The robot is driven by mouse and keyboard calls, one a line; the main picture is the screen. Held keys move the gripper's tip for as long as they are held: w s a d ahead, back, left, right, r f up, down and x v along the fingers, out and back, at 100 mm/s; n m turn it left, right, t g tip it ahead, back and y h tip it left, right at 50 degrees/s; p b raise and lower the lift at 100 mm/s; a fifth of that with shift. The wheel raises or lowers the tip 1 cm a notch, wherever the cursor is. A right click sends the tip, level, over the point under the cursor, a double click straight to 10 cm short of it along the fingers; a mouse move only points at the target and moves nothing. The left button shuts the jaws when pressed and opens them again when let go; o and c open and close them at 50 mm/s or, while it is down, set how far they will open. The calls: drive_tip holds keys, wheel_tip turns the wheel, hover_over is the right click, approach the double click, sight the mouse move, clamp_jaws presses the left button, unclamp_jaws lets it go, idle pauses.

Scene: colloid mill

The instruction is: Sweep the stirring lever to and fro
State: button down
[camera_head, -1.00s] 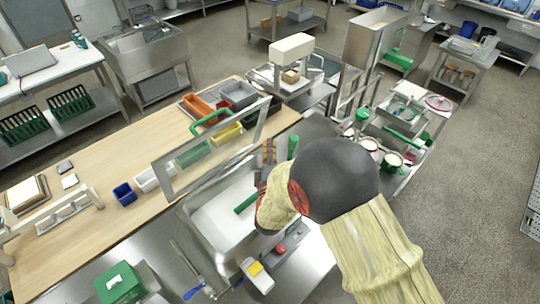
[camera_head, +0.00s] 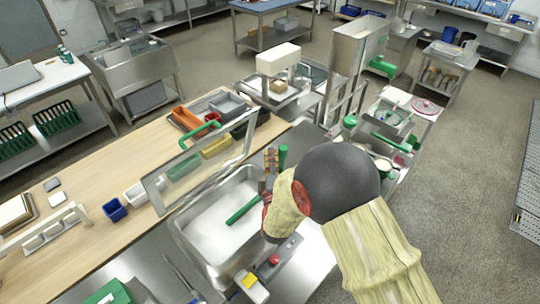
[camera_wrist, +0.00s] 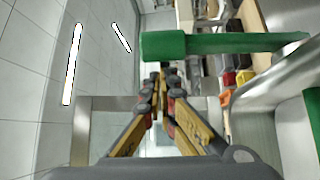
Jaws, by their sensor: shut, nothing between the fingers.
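The stirring lever has a thick green upright grip (camera_head: 283,157) beside the rear right corner of a steel basin. In the wrist view the thick grip (camera_wrist: 163,45) continues into a thinner green stem to the right. A green bar (camera_head: 243,209) slants over the white contents of the basin (camera_head: 178,232); whether it joins the lever is hidden by my arm. My gripper (camera_head: 271,153) is shut and empty, just left of the grip. In the wrist view its closed fingertips (camera_wrist: 163,68) appear right by the grip; I cannot tell whether they touch.
A clear framed guard (camera_head: 165,190) stands along the basin's left side. Colored bins, including a yellow one (camera_head: 216,147), line the wooden table (camera_head: 95,215) behind it. A control box with a red button (camera_head: 274,260) sits at the basin's front right. Open floor lies to the right.

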drive_tip(key=shift+s+d+f+m+t+h+b, duration=0.3)
drive_tip(key=shift+s+d+m+t+b, duration=0.55)
drive_tip(key=shift+b, duration=1.55)
drive_tip(key=shift+s+d+f+m+t+h+b, duration=0.1)
drive_tip(key=shift+s+d+f+m+t+b, duration=0.55)
drive_tip(key=shift+b, duration=1.75)
drive_tip(key=shift+s+d+r+m+b, duration=0.3)
drive_tip(key=shift+s+d+r+b, duration=0.1)
drive_tip(key=shift+s+d+b, duration=0.35)
drive_tip(key=shift+w+a+r, duration=0.1)
drive_tip(key=shift+w, duration=0.05)
